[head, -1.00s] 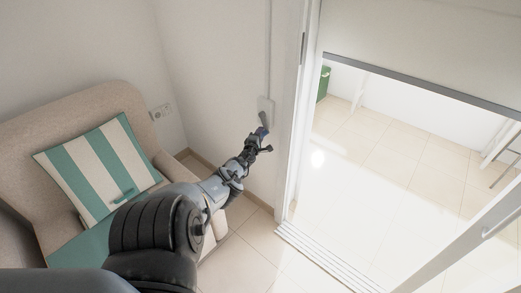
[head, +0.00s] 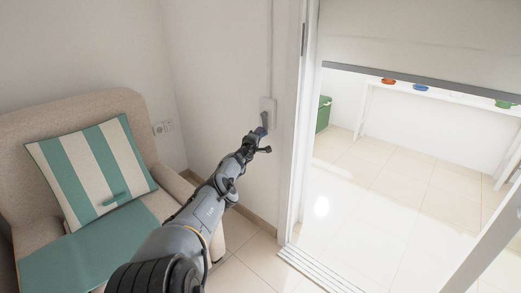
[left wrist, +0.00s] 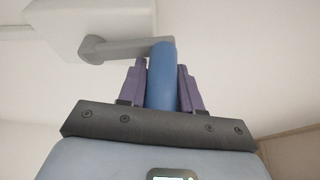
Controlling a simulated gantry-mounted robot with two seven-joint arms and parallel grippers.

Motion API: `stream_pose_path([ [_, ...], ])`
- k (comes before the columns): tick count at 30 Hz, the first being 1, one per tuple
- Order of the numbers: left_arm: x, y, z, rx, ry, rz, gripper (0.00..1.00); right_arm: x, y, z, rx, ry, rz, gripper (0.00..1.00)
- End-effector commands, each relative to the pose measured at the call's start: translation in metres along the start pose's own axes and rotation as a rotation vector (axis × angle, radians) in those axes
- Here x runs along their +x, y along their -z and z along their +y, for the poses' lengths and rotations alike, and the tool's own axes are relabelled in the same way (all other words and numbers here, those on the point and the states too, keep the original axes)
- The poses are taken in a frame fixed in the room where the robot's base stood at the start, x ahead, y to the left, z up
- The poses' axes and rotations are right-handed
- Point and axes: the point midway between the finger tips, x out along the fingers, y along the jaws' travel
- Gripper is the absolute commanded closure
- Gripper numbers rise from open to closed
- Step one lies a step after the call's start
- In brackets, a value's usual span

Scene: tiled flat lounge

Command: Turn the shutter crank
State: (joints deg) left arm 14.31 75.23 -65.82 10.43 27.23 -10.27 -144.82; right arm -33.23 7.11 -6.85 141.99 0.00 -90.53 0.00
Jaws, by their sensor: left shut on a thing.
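The shutter crank has a grey arm (left wrist: 112,50) and a blue handle (left wrist: 162,72). It is mounted on a pale wall box (head: 267,107) beside the door frame. My left gripper (left wrist: 162,85) is shut on the blue handle, with one purple finger on each side of it. In the head view my left gripper (head: 258,137) is at the wall, just below the box. The shutter (head: 420,40) is partly lowered over the top of the doorway, its grey bottom edge slanting down to the right. My right gripper is not in view.
A beige armchair (head: 95,112) with a striped cushion (head: 92,172) and a green cloth (head: 90,250) stands at the left. White door frames border the opening. Beyond it are tiled floor, a green bin (head: 323,114) and a white table with colored bowls.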

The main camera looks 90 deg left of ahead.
Motion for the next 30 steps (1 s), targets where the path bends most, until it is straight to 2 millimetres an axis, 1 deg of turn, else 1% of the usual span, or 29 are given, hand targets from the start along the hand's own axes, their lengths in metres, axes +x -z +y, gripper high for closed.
stream_pose_path([
  [1, 0.000, -0.005, -0.011, 0.011, 0.005, -0.011, 1.00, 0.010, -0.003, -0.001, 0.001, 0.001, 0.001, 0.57],
  [9, 0.002, -0.001, -0.008, 0.064, -0.016, -0.011, 1.00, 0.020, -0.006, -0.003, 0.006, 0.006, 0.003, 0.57],
  [18, 0.002, 0.000, -0.007, 0.094, -0.030, -0.012, 1.00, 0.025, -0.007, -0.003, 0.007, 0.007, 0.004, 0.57],
  [30, 0.002, 0.001, -0.006, 0.104, -0.035, -0.011, 1.00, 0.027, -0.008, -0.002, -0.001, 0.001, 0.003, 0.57],
])
